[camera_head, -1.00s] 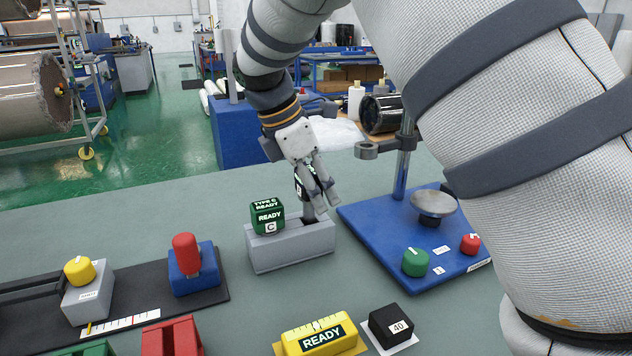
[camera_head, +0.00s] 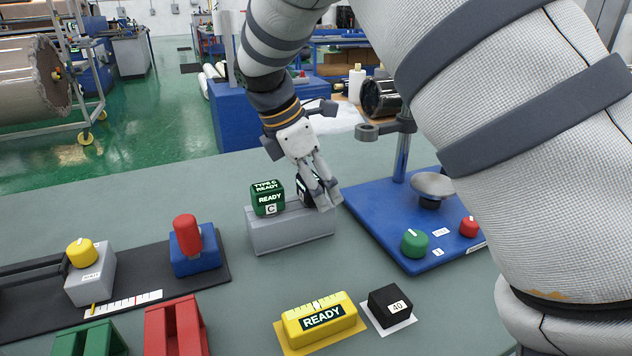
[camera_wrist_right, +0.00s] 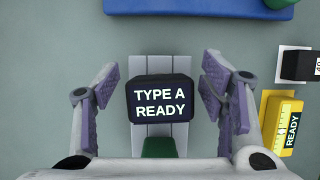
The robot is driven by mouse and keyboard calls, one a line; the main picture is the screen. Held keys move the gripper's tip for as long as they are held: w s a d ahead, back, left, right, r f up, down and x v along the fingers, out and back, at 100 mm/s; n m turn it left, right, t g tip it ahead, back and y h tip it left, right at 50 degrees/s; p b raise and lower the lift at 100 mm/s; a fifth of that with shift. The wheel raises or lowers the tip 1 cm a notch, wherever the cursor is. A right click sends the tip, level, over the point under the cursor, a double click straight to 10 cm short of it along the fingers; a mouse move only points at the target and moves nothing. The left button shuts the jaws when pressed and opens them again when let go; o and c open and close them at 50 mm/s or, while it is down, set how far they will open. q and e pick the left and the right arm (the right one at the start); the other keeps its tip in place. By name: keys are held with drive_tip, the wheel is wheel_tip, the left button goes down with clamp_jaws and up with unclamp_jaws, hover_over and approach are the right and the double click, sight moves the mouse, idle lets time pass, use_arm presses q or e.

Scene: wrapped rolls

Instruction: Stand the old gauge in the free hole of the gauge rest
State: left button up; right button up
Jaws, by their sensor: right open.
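The black gauge (camera_head: 304,188), marked TYPE A READY in the right wrist view (camera_wrist_right: 160,108), stands at the right end of the grey gauge rest (camera_head: 290,232). Its head is about level with the green TYPE C gauge (camera_head: 267,199) in the rest's left part. No stem shows beneath the black gauge; the hole itself is hidden. My right gripper (camera_head: 322,193) is open around the black gauge, with a gap on both sides in the right wrist view, and partly hides it in the head view. My left gripper is not in view.
A blue stand (camera_head: 385,225) with a post and knobs is close on the right. A yellow READY block (camera_head: 320,322) and a black 40 block (camera_head: 390,305) lie in front. A red-topped blue block (camera_head: 192,258) is on the left. Bench between is clear.

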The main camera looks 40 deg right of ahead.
drive_tip(key=v, duration=1.2)
